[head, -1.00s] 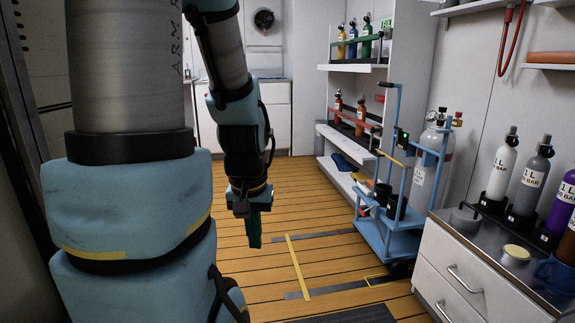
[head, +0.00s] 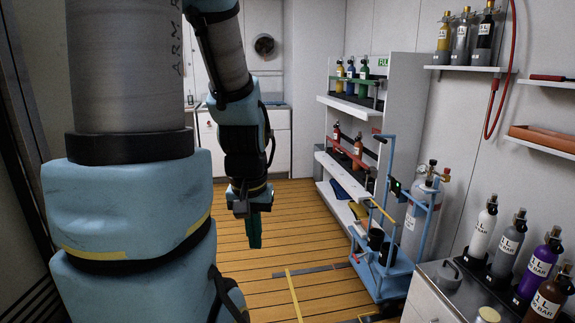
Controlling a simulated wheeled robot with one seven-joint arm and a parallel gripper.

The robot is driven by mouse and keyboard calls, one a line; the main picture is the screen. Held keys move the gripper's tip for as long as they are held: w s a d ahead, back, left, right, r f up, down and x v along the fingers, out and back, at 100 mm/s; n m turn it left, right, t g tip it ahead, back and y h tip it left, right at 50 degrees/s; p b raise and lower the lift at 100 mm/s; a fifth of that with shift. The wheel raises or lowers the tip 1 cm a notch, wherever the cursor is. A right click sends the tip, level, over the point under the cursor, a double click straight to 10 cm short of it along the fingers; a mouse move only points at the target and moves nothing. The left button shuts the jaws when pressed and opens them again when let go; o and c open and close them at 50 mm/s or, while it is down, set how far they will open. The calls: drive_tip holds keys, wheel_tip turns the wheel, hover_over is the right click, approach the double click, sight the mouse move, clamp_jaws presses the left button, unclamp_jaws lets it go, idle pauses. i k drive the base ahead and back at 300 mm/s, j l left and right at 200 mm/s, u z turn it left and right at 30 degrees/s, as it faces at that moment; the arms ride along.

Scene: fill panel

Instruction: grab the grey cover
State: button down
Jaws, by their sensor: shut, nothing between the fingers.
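A small grey cover (head: 447,275), low and rounded with a knob on top, sits on the counter at the lower right, left of the bottle rack. My gripper (head: 254,232) hangs down from the arm near the picture's middle, over the wooden floor. Its teal fingers are shut and empty. The gripper is well to the left of the grey cover and apart from it.
Beside the cover stand several labelled bottles, such as a white bottle (head: 484,230) and a grey bottle (head: 508,246). A round yellowish lid (head: 488,314) lies in front. A blue trolley (head: 385,272) with a grey cylinder stands between gripper and counter.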

sight(448, 277)
drive_tip(key=z, duration=1.6)
drive_tip(key=i+l, duration=0.2)
drive_tip(key=i, duration=0.35)
drive_tip(key=i+u, duration=0.15)
drive_tip(key=u, duration=0.2)
drive_tip(key=i+l+u, duration=0.15)
drive_tip(key=u, duration=0.25)
drive_tip(key=i+l+u, duration=0.15)
drive_tip(key=u, duration=1.2)
